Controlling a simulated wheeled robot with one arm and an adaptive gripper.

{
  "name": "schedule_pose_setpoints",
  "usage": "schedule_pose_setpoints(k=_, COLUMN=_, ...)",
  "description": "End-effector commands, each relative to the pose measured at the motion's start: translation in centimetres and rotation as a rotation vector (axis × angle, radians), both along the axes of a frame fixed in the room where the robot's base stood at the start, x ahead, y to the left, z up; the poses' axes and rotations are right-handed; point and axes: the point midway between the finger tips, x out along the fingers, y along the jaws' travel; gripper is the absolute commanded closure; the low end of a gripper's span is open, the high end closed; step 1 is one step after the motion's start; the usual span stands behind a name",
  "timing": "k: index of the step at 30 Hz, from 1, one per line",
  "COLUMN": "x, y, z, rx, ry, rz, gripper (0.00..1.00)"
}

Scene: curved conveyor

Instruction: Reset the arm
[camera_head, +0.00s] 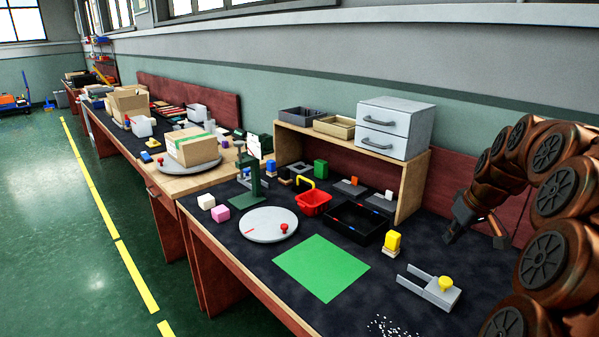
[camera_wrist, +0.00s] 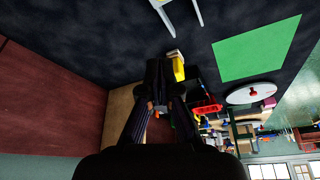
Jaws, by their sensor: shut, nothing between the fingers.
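My gripper (camera_head: 450,238) hangs at the end of my copper-coloured arm at the right of the head view, above the dark worktop (camera_head: 340,310). In the wrist view my gripper (camera_wrist: 157,68) shows as two dark fingers that come together at the tips, with nothing between them. It is shut and apart from the objects on the table. The yellow block piece (camera_head: 392,242) stands left of it on the worktop. A grey fixture with a yellow knob (camera_head: 440,292) lies below it in the head view.
A wooden shelf (camera_head: 412,186) carrying a grey drawer unit (camera_head: 395,128) stands behind. A green mat (camera_head: 322,267), black tray (camera_head: 340,232), red basket (camera_head: 314,203) and round grey plate (camera_head: 262,225) lie to the left. The worktop around the green mat's front is mostly clear.

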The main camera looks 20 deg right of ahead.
Motion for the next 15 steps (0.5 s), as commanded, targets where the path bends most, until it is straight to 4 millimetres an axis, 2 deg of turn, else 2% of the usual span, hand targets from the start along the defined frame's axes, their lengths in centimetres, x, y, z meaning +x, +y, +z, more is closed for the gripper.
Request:
schedule_pose_setpoints(k=9, x=0.0, y=0.0, z=0.0, rx=0.000, ry=0.000, rz=-0.001, gripper=1.00)
schedule_pose_setpoints(k=15, x=0.1, y=6.5, z=-0.2, rx=0.038, ry=0.046, rz=0.043, gripper=1.00)
